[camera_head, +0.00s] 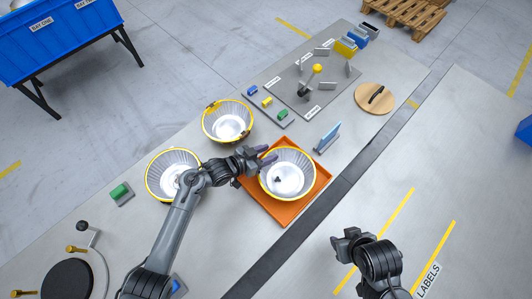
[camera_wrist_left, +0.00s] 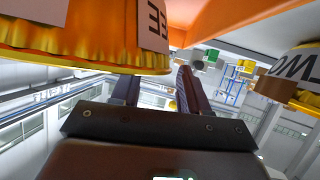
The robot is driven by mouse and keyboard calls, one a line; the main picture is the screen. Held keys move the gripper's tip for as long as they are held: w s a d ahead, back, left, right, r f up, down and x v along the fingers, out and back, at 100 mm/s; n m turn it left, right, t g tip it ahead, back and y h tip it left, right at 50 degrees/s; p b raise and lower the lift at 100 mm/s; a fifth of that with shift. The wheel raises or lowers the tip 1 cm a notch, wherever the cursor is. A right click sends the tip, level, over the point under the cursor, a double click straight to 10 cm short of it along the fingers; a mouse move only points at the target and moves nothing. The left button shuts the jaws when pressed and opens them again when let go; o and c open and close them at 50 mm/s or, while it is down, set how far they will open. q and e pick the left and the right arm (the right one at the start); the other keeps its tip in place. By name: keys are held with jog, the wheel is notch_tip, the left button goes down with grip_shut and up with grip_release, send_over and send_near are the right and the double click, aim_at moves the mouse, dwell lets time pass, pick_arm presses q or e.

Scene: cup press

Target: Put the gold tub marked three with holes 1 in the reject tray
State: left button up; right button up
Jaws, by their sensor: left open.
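A gold-rimmed ribbed tub (camera_head: 287,180) sits in the orange tray (camera_head: 284,218), with a small dark spot inside it. In the left wrist view a gold tub (camera_wrist_left: 85,48) is very close, with a label ending in "EE" (camera_wrist_left: 157,20); the orange tray (camera_wrist_left: 215,22) shows beside it. My left gripper (camera_head: 266,156) is open at the tub's upper-left rim, with no tub wall seen between its fingers (camera_wrist_left: 155,88). My right gripper (camera_head: 342,246) hangs right of the tray, its jaw state unclear.
Two similar tubs stand outside the tray, one above left (camera_head: 228,122) and one left (camera_head: 165,180), partly behind my left arm. A tub labelled "TWO" (camera_wrist_left: 300,72) shows in the wrist view.

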pick_arm(q)
jog(key=p+v, duration=0.2)
jog(key=v, duration=1)
jog(key=s+a+r+n+g+y, duration=0.1)
jog(key=s+a+n+y, duration=0.3)
jog(key=s+a, duration=0.3)
jog(key=s+a+r+n+g+y, duration=0.1)
jog(key=s+a+n+y, duration=0.3)
jog(key=s, duration=1.2)
jog(key=a+g+y, duration=0.1)
jog(key=a+y, duration=0.1)
jog(key=a, duration=0.1)
jog(key=shift+s+r+g+y, duration=0.3)
jog(key=shift+s+r+y, duration=0.1)
notch_tip(320, 180, up, 28)
jog(key=p, duration=2.8)
jog(key=shift+r+p, duration=0.2)
jog(key=shift+p, duration=0.2)
jog(key=shift+f, duration=0.1)
